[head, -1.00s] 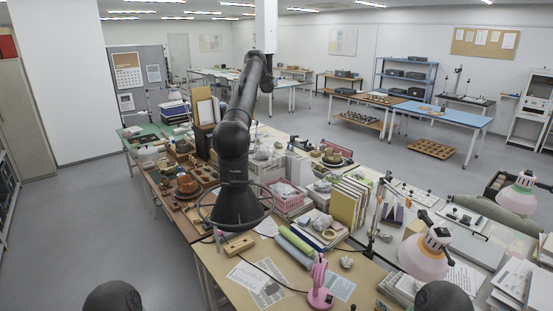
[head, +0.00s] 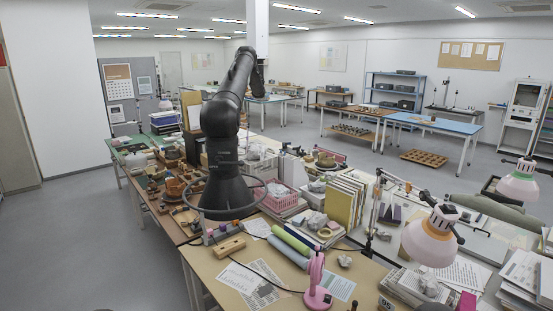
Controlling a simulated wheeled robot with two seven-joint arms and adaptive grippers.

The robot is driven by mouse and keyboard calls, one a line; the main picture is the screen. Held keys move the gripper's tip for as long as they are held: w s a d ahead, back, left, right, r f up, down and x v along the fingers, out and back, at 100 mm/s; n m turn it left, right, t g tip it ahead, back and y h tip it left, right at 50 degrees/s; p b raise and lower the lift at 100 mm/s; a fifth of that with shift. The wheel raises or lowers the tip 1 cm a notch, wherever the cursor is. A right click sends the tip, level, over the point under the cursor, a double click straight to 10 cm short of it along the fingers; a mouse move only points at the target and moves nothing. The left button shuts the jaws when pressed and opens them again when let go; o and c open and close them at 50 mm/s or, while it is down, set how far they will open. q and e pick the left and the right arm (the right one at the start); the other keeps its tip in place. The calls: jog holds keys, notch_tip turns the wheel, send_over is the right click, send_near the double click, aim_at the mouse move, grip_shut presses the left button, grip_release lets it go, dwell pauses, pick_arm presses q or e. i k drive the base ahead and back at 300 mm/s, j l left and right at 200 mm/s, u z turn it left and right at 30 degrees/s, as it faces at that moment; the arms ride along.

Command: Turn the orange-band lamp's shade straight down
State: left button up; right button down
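The orange-band lamp has a pale pink shade (head: 430,245) with an orange band near its narrow top, at the right of the head view. The shade hangs from a jointed arm over the bench. Its wide mouth faces mostly down, and it looks tilted to the lower left. A second pale pink shade, with a green band (head: 519,187), hangs farther back at the right edge. Neither of my grippers is in view.
A black extraction hood with a ring (head: 228,196) hangs over the left of the bench. A pink stand (head: 317,287), upright folders (head: 344,199) and papers (head: 248,283) crowd the bench near the lamp. Open floor (head: 85,250) lies at left.

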aim_at(433, 241)
jog(key=z, duration=1.3)
